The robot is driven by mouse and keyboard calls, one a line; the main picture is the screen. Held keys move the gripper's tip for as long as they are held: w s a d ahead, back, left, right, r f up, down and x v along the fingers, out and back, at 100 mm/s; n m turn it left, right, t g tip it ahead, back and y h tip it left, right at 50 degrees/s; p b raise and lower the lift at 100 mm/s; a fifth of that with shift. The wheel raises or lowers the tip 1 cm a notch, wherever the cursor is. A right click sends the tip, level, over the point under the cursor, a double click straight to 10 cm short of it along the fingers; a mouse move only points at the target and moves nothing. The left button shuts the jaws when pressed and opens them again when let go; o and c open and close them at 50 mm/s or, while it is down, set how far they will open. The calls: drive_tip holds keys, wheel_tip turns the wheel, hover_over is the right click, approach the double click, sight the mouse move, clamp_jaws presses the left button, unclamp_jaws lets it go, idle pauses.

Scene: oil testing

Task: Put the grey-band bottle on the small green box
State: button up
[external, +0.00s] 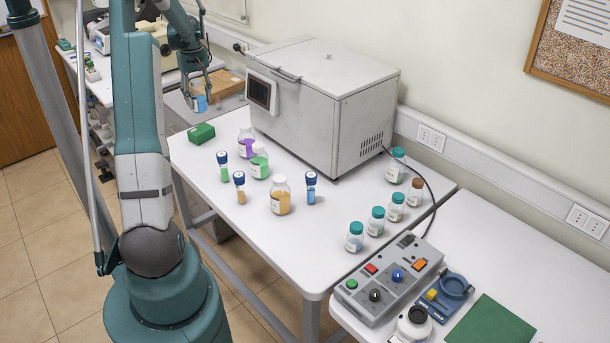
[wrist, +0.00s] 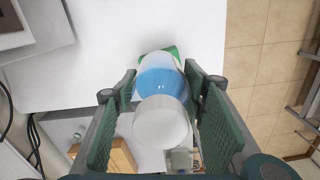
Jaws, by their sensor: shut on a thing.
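My gripper (external: 197,88) is shut on a bottle (external: 200,104) with blue contents, held in the air past the back left of the white table. In the wrist view the bottle (wrist: 160,88) sits between both fingers, its pale whitish end towards the camera. I take it to be the grey-band bottle, but I cannot make out the band clearly. The small green box (external: 201,134) lies on the table's left corner, with nothing visible on it. The box (wrist: 176,51) is mostly hidden behind the bottle in the wrist view.
A large grey machine (external: 330,100) stands right of the box. Several vials and jars, including a purple jar (external: 246,142) and a green-capped jar (external: 355,237), stand across the table. A control box (external: 390,280) is on the front table. The table's left edge is close to the box.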

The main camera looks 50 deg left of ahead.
idle(0.6)
drive_tip(key=shift+a+r+p, duration=0.2)
drive_tip(key=shift+a+p, duration=0.1)
drive_tip(key=shift+a, duration=1.2)
drive_tip(key=shift+f, duration=0.1)
approach(201, 129)
drive_tip(key=shift+a, duration=0.1)
drive_tip(key=shift+f+p, duration=0.4)
drive_tip(key=shift+f, duration=1.4)
drive_tip(key=shift+f, duration=0.1)
